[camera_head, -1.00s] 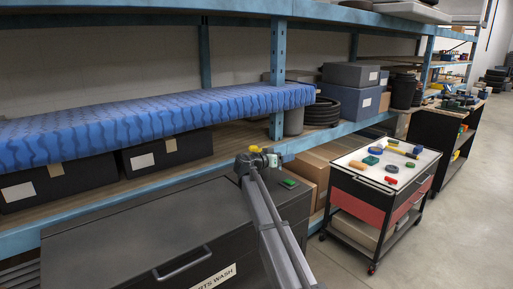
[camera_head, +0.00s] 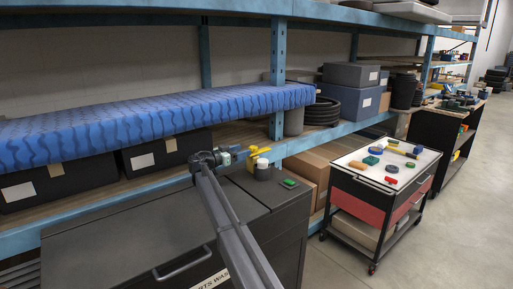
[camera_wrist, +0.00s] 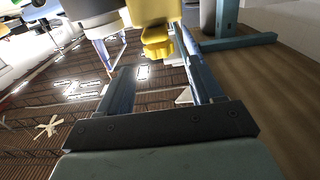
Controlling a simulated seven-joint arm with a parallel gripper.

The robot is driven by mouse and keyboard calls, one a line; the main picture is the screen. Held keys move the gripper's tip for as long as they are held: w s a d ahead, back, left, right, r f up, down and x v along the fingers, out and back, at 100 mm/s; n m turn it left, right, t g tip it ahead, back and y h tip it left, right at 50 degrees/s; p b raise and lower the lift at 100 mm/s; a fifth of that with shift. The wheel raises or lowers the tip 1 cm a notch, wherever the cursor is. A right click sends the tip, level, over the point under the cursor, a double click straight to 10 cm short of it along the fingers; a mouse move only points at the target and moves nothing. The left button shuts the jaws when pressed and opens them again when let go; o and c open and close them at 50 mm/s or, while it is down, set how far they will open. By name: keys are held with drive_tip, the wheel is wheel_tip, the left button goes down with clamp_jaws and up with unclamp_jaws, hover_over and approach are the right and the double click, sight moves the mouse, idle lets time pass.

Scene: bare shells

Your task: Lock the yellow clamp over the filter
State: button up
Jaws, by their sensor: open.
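The yellow clamp (camera_head: 259,152) stands at the top of the filter (camera_head: 262,171), a short dark and pale cylinder on the back right of the grey cabinet. The clamp sticks up and out to the side; I cannot tell its exact angle. My gripper (camera_head: 238,155) is just left of the clamp, pointing at it. In the wrist view my gripper (camera_wrist: 153,52) is open, with the yellow clamp (camera_wrist: 157,28) ahead between the fingertip lines, not gripped. A dark and pale cylinder, likely the filter (camera_wrist: 93,14), shows beside it, cut by the top edge.
The grey parts-wash cabinet (camera_head: 130,235) has a green piece (camera_head: 289,183) on its right top. A tool cart (camera_head: 345,178) is at the right, with open floor beyond.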

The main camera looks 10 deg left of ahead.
drive_tip(key=x, duration=0.9)
clamp_jaws()
idle(0.5)
